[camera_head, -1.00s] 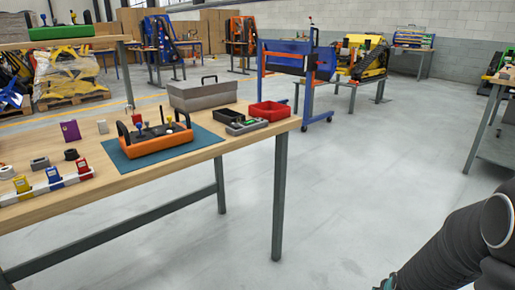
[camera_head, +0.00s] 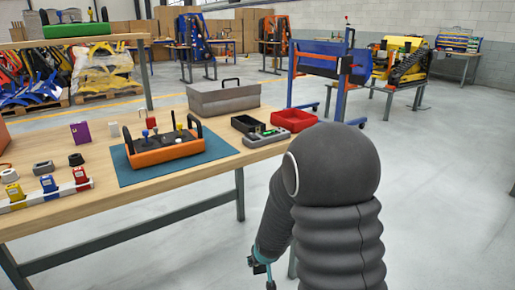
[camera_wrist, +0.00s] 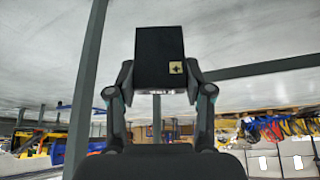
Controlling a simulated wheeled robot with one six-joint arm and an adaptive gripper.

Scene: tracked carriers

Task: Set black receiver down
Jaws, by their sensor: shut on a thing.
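The black receiver (camera_wrist: 158,52) is a dark box with a small yellow label, seen in the wrist view. My gripper (camera_wrist: 160,82) is shut on it, with one finger on each side. In the head view my gripper (camera_head: 261,268) shows small at the bottom, low in front of the table's right end and below the tabletop. I cannot make out the receiver clearly there. On the wooden table (camera_head: 100,212) an orange remote control (camera_head: 163,151) lies on a teal mat (camera_head: 213,155).
Right of the mat are a small black tray (camera_head: 241,124), a grey device with green (camera_head: 266,137) and a red tray (camera_head: 294,120). A grey toolbox (camera_head: 224,100) stands behind. A white rack (camera_head: 45,197) holds coloured units at left. Bare wood lies along the front edge.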

